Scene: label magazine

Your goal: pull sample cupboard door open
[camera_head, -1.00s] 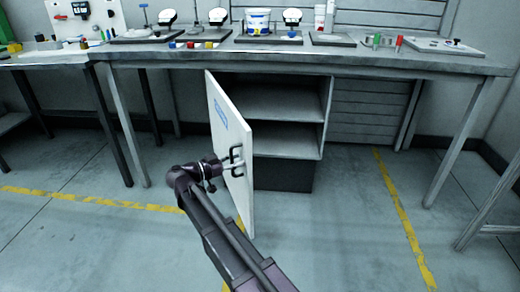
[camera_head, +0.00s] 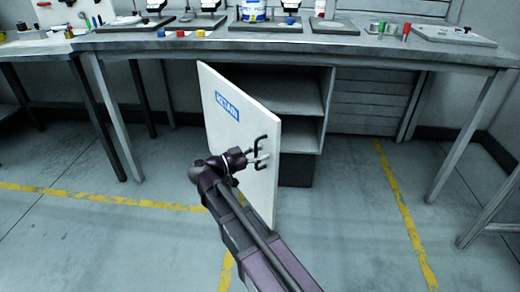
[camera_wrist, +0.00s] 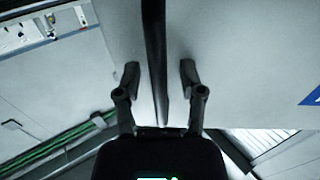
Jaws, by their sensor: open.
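The sample cupboard door (camera_head: 235,125) is white with a blue label (camera_head: 228,106) and stands partly open, slanting out from the cupboard. Its dark bar handle (camera_head: 258,143) is near the free edge on the right. My gripper (camera_head: 252,160) is at the handle. In the wrist view, the handle (camera_wrist: 154,45) runs as a dark bar between the two spread fingers of my gripper (camera_wrist: 159,78), with a visible gap on each side. The cupboard (camera_head: 298,92) shows shelf space beside the door; the door hides the rest.
The bench (camera_head: 350,48) runs above the cupboard and carries trays, small coloured pots and a white tub. Bench legs (camera_head: 112,125) stand to the left and others to the right (camera_head: 458,150). The grey floor (camera_head: 345,225) with yellow lines is clear in front.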

